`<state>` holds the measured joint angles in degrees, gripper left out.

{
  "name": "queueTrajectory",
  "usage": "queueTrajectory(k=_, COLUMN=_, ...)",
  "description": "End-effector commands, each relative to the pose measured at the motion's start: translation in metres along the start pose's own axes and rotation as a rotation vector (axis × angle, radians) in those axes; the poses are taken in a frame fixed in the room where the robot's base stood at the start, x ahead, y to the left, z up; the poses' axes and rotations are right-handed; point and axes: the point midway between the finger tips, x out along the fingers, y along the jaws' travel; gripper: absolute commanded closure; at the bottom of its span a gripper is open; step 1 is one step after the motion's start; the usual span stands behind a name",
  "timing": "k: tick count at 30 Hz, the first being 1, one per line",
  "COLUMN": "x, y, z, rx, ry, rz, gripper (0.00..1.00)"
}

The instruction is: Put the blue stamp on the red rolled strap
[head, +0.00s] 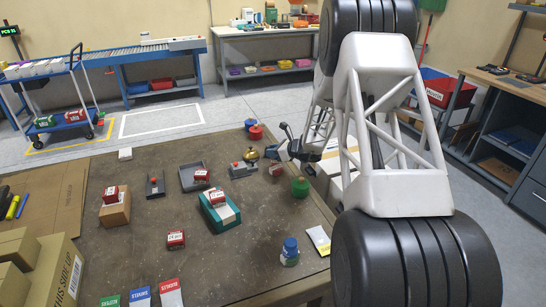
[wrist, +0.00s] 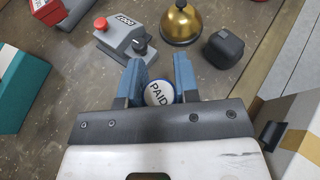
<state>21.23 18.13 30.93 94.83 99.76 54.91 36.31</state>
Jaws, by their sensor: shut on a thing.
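My gripper (wrist: 158,75) is shut on the blue stamp (wrist: 159,93), whose round white face reads PAID inside a blue rim. The stamp sits upright between the blue fingers; its lower part is hidden. In the head view my gripper (head: 287,145) is above the table's right side, and the stamp cannot be made out. A short round red thing (head: 257,132), which looks like the red rolled strap, is at the table's far edge, beyond my gripper. A round blue thing (head: 250,123) is close behind it. The red one does not show in the wrist view.
A brass bell (wrist: 182,22), a dark block (wrist: 222,52) and a grey box with a red button (wrist: 125,38) are just ahead of my gripper. A green round thing (head: 300,187) and a blue-topped green one (head: 290,250) stand at right. Labelled red boxes (head: 176,238) lie leftward.

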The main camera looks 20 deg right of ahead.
Motion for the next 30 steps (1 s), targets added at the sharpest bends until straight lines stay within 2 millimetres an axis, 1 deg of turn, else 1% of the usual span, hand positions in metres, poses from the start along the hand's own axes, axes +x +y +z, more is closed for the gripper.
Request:
queueTrajectory(k=3, x=0.005, y=0.001, z=-0.013, rx=0.0, ry=0.001, rz=0.0, gripper=0.94)
queueTrajectory(k=7, x=0.009, y=0.001, z=-0.021, rx=0.0, ry=0.001, rz=0.001, gripper=0.94)
queueTrajectory(k=21, x=0.01, y=0.001, z=-0.025, rx=-0.001, ry=0.0, rz=0.0, gripper=0.94)
queueTrajectory(k=22, x=0.01, y=0.001, z=-0.025, rx=-0.001, ry=0.0, rz=0.0, gripper=0.68)
queueTrajectory(k=26, x=0.01, y=0.001, z=-0.025, rx=-0.001, ry=0.0, rz=0.0, gripper=0.48)
queueTrajectory(k=27, x=0.01, y=0.001, z=-0.025, rx=-0.001, ry=0.0, rz=0.0, gripper=0.45)
queueTrajectory(k=30, x=0.01, y=0.001, z=-0.025, rx=-0.001, ry=0.0, rz=0.0, gripper=0.45)
